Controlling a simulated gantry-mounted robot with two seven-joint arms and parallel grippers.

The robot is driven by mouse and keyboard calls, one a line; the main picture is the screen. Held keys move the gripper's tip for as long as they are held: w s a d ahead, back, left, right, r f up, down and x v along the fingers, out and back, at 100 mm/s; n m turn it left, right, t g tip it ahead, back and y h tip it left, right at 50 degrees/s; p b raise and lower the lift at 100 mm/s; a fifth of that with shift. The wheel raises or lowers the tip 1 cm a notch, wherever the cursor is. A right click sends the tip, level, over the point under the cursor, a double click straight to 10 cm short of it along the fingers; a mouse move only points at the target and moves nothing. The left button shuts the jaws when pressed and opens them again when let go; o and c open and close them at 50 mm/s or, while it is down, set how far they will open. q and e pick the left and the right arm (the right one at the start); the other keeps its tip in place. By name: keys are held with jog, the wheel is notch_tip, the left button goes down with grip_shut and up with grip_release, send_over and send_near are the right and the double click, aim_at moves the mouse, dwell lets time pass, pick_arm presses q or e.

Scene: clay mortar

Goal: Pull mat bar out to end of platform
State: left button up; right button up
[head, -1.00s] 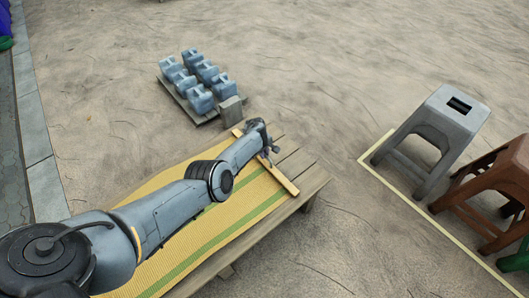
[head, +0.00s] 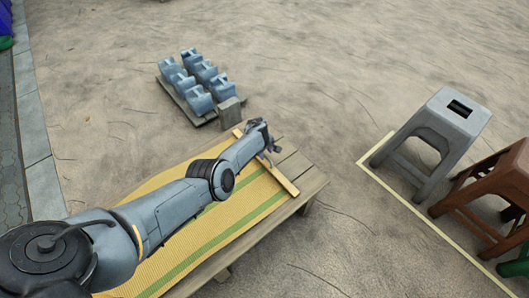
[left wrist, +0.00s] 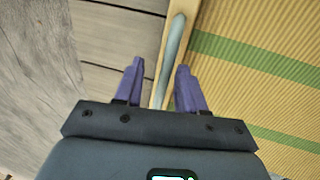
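The yellow mat (head: 190,240) with green stripes lies unrolled on a wooden slatted platform (head: 312,182). The pale mat bar (head: 285,180) runs along the mat's far edge, with bare planks beyond it. My left gripper (head: 274,146) is at the bar, about midway along it. In the left wrist view, the two purple fingers of my left gripper (left wrist: 159,78) are apart, with the mat bar (left wrist: 173,52) running between them and gaps visible beside it. A grey-blue rod shows along the bar. Whether the fingers touch the bar cannot be told. My right gripper is not in view.
A grey stool (head: 452,115) and a brown stool (head: 495,185) stand at the right. Sandy ground lies open between platform and stools.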

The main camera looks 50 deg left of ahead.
pick_arm(q)
jog(key=shift+s+r, duration=0.1)
jog(key=shift+r+p, duration=0.2)
jog(key=shift+p, duration=0.1)
notch_tip(320, 180, up, 10)
jog(key=s+p, duration=0.2)
jog(key=p, duration=0.7)
jog(key=shift+p, duration=0.3)
